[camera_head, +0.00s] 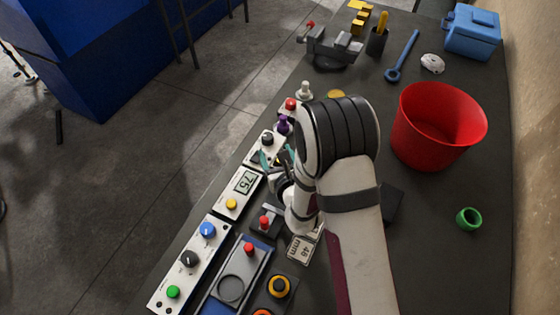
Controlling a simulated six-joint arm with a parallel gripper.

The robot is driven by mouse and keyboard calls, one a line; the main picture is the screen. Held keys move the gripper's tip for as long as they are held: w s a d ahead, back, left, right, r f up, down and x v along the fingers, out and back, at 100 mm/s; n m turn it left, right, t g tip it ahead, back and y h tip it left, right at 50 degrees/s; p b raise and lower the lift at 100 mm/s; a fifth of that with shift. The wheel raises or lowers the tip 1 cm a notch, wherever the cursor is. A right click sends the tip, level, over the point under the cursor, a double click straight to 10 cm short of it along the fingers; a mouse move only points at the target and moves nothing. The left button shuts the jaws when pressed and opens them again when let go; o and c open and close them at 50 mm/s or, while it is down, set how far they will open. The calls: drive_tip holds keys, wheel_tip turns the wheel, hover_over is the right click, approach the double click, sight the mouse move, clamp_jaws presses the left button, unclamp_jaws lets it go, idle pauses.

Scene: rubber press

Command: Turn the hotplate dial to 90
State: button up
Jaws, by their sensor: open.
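Several white control panels stand along the table's left edge. One has a small screen (244,182) that seems to read 75, with a yellow button (231,203) below it. A black knob (267,138) sits on the panel just above the screen. Another black knob (190,258) sits lower, between a blue knob (208,230) and a green button (173,292). I cannot tell for sure which is the hotplate dial. My gripper (276,160), with teal fingertips, is open just below the upper black knob. My arm hides part of the area to its right; contact cannot be told.
A red bucket (432,128) and a green ring (469,218) stand on the right. A vise (333,45), a blue wrench (402,57) and a blue box (472,31) are at the back. A screen reading 48 mm (300,248) lies below my gripper. The right side has bare table.

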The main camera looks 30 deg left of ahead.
drive_tip(key=v, duration=0.5)
drive_tip(key=shift+s+d, duration=0.1)
